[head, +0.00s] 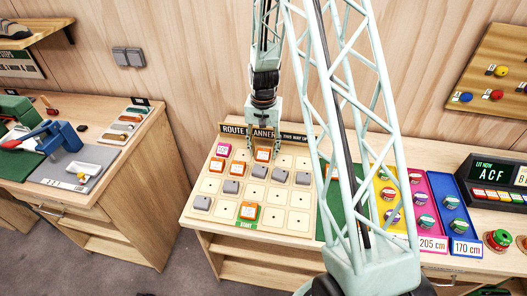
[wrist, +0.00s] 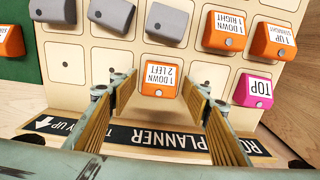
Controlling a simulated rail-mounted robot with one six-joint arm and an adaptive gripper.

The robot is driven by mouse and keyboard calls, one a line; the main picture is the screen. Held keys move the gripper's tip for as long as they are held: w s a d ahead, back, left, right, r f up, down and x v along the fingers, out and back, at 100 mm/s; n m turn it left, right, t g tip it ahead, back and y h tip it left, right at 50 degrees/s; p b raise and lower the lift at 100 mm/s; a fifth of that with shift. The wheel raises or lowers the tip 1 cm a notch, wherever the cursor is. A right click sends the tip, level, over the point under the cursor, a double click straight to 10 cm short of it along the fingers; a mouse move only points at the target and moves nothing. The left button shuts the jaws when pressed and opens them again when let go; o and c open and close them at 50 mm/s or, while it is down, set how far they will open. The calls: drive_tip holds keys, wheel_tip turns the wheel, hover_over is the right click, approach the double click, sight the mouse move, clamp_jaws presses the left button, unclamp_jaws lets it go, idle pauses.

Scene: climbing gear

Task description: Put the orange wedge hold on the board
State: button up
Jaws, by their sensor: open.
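The route planner board (head: 212,186) lies on the bench with a grid of pale square cells. An orange wedge hold (head: 263,154) sits in its far row, to the right of the pink hold (head: 223,149). In the wrist view this orange hold (wrist: 160,79) reads "1 DOWN 2 LEFT". My gripper (head: 262,146) is low over the board's far edge. In the wrist view its open fingers (wrist: 160,84) stand on either side of that hold, with narrow gaps. Other orange holds (head: 217,166), (head: 238,170), (head: 249,211) sit on the board.
Several grey holds (head: 280,174) occupy other cells; several cells are empty. The board's title strip (wrist: 155,139) runs along the far edge, under my gripper. Yellow, pink and blue trays (head: 463,244) with round items stand at right. A left bench holds a blue clamp-like tool (head: 62,139).

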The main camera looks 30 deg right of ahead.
wheel_tip(320, 180, up, 11)
drive_tip(key=shift+r, duration=0.2)
idle(0.6)
idle(0.6)
wheel_tip(320, 180, up, 15)
drive_tip(key=n+t, duration=0.1)
drive_tip(key=n, duration=0.1)
hover_over(263, 152)
drive_tip(key=s+a, duration=0.6)
drive_tip(key=s+a+r+n+t, duration=0.1)
drive_tip(key=s+a+r, duration=0.2)
drive_tip(key=s+r, duration=0.25)
drive_tip(key=s+a+r+n, duration=0.1)
drive_tip(key=s+a+r, duration=0.25)
drive_tip(key=r, duration=0.35)
drive_tip(key=s+a+r+n+t, duration=0.1)
drive_tip(key=s+a+r+n, duration=0.1)
drive_tip(key=s, duration=1)
drive_tip(key=s+a+r+n+t, duration=0.1)
drive_tip(key=s+a+r, duration=0.3)
drive_tip(key=s, duration=0.8)
drive_tip(key=shift+a+r+n, duration=0.15)
drive_tip(key=shift+r+n, duration=0.4)
drive_tip(key=shift+n, duration=0.05)
